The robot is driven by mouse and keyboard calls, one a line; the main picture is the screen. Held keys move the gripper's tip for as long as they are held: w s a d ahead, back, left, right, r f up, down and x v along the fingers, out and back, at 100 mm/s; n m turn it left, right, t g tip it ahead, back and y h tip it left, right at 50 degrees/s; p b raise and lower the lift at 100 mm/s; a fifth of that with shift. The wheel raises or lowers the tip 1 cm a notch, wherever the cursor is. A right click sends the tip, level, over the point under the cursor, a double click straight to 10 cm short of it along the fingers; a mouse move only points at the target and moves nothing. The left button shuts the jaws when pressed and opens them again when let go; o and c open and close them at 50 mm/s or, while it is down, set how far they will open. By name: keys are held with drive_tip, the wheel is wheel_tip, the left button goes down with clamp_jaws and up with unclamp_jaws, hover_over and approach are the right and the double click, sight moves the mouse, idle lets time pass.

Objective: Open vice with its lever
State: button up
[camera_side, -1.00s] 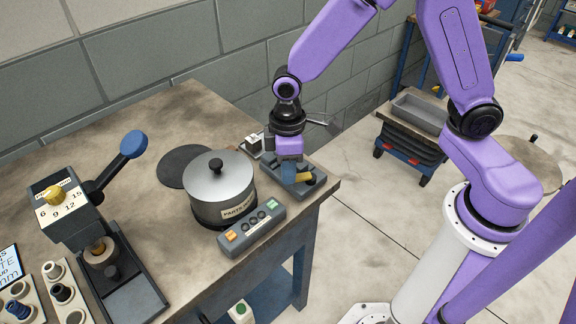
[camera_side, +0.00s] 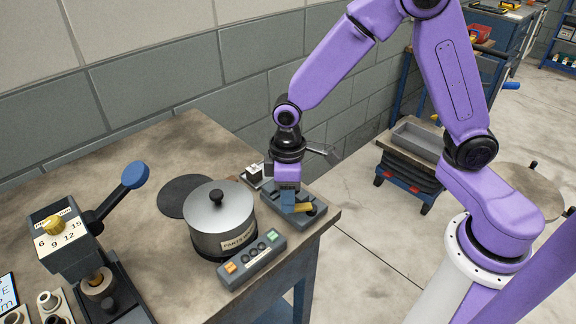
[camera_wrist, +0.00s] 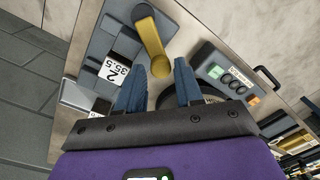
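The vice (camera_side: 320,212) is a low grey block at the right corner of the bench; it also shows in the wrist view (camera_wrist: 98,47). Its yellow lever (camera_side: 304,207) lies on top, and the wrist view shows the lever (camera_wrist: 148,32) with its rounded end between my fingertips in the picture. My gripper (camera_side: 288,203) points down over the vice. In the wrist view its two blue fingers (camera_wrist: 160,66) stand apart, with a gap on either side of the lever end. I cannot tell whether they touch it. A dark block labelled "2 35.5" (camera_wrist: 118,68) sits at the vice.
A lidded metal pot (camera_side: 212,242) stands left of the vice, with a dark round mat (camera_side: 183,193) behind. A button box (camera_side: 252,260) lies in front. A press with a blue-knobbed handle (camera_side: 134,175) stands at the left. The wall is close behind; the bench edge is near right.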

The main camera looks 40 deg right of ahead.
wheel_tip(320, 180, up, 17)
drive_tip(key=shift+w+d, duration=0.2)
drive_tip(key=shift+w, duration=0.05)
drive_tip(key=shift+f, duration=0.1)
idle(0.3)
drive_tip(key=s+d+f+n, duration=0.1)
drive_tip(key=s+d+f, duration=0.1)
drive_tip(key=s, duration=0.5)
drive_tip(key=s+d+f+n, duration=0.1)
drive_tip(key=s+d+f, duration=0.1)
drive_tip(key=s+d, duration=0.3)
drive_tip(key=s+d+f+n, duration=0.1)
drive_tip(key=s+d, duration=0.3)
drive_tip(key=s, duration=0.4)
drive_tip(key=shift+s+f+n, duration=0.3)
drive_tip(key=shift+s+f, duration=0.1)
drive_tip(key=shift+f, duration=0.35)
